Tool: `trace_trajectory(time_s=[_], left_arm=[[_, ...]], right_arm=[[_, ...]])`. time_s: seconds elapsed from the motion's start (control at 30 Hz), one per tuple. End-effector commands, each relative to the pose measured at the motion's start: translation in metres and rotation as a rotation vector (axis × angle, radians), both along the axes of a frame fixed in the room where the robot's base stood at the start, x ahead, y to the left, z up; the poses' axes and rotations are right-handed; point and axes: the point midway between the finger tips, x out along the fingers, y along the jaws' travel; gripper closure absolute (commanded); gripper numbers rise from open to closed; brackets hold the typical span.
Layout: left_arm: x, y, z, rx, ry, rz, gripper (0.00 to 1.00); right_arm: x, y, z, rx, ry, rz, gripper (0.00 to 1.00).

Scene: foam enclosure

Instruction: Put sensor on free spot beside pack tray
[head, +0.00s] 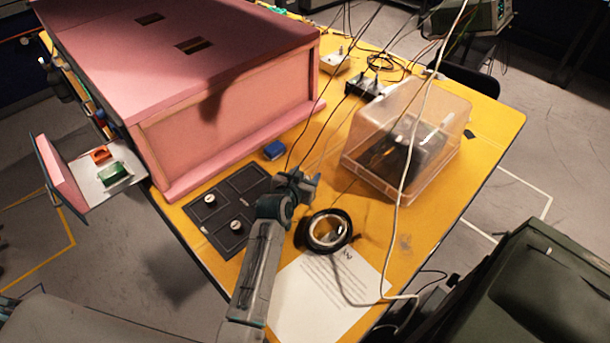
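A dark tray (222,232) with several compartments lies on the yellow table, in front of the pink foam enclosure. I take it for the pack tray. Two small round white-topped pieces, one at the left (210,198) and one lower (236,226), sit in it; they may be sensors, but I cannot tell for sure. A small blue block (273,150) lies on the table just beyond the tray. My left gripper (307,182) is above the table, right of the tray. Its fingers are too small and dark to read, and I see nothing clearly held. My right gripper is not in view.
The pink enclosure (225,130) fills the back left; its open drawer (75,180) holds orange and green items. A clear box (410,135), a black tape roll (328,230), a paper sheet (325,295) and hanging cables crowd the right. Some bare table lies right of the tray.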

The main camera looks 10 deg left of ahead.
Motion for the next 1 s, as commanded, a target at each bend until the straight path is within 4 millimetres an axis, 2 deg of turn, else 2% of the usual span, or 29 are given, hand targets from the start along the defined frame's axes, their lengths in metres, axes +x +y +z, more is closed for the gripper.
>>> trace_trajectory(time_s=[0.03,0.2,0.3,0.4,0.73,0.9,1.0], left_arm=[[-0.004,-0.001,-0.012,-0.001,0.021,-0.002,0.51],[-0.005,-0.001,-0.014,-0.002,0.024,-0.002,0.51],[-0.005,-0.001,-0.009,-0.002,0.024,-0.003,0.51],[-0.006,-0.001,0.004,-0.003,0.023,-0.002,0.51],[-0.061,0.011,0.034,-0.001,0.016,-0.002,0.51],[-0.09,0.017,0.042,0.0,0.012,-0.001,0.51],[-0.102,0.019,0.046,-0.001,0.011,-0.002,0.51]], right_arm=[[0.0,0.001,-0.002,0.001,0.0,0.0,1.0],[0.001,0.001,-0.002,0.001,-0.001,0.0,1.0],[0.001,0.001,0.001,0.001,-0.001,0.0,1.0],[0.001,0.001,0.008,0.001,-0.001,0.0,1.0],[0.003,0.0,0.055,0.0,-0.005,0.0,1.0],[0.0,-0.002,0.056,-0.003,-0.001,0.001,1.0],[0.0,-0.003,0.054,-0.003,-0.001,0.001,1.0]])
